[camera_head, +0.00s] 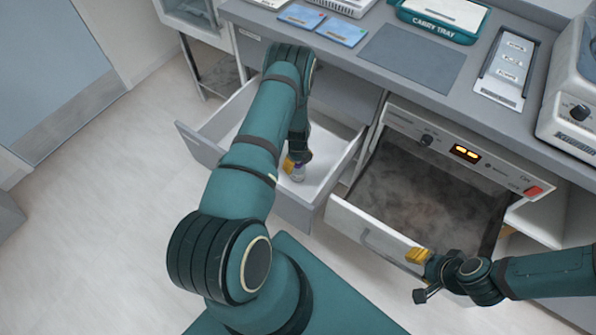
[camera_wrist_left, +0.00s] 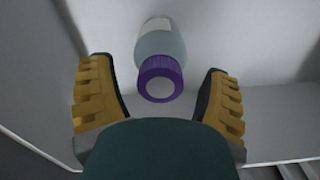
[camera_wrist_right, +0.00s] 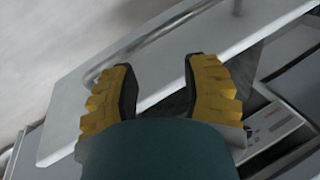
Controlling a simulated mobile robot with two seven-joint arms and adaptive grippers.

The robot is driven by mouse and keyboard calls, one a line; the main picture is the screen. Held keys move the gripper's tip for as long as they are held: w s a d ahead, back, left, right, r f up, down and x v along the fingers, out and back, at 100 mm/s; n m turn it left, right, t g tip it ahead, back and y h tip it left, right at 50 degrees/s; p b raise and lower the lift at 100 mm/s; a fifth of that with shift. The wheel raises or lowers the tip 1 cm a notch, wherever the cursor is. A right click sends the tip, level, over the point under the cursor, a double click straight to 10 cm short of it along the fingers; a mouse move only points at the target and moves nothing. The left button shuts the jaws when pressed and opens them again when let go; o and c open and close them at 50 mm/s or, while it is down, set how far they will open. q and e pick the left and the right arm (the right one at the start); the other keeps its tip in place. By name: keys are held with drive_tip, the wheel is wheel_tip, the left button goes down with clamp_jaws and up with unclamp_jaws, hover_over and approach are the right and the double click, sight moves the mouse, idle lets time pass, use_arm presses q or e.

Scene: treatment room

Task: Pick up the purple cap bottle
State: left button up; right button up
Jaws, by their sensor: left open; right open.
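The purple cap bottle (camera_wrist_left: 160,78) is in the open drawer (camera_head: 333,168). In the left wrist view its purple cap faces the camera, with a pale grey body and white label behind it. In the head view only a small part of the bottle (camera_head: 298,173) shows below my left gripper (camera_head: 291,163). My left gripper is open, with its yellow fingers on either side of the cap in the left wrist view (camera_wrist_left: 160,100); gaps show on both sides. My right gripper (camera_head: 415,262) is open and empty beside the steaming drawer's front (camera_head: 375,240).
The steaming drawer unit stands open right of the bottle's drawer. The counter above holds blue packets (camera_head: 341,31), a grey mat (camera_head: 412,57), a carry tray (camera_head: 440,18) and a label panel (camera_head: 507,66). Open floor (camera_head: 90,230) lies at the left.

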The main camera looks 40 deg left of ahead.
use_arm(q)
clamp_jaws()
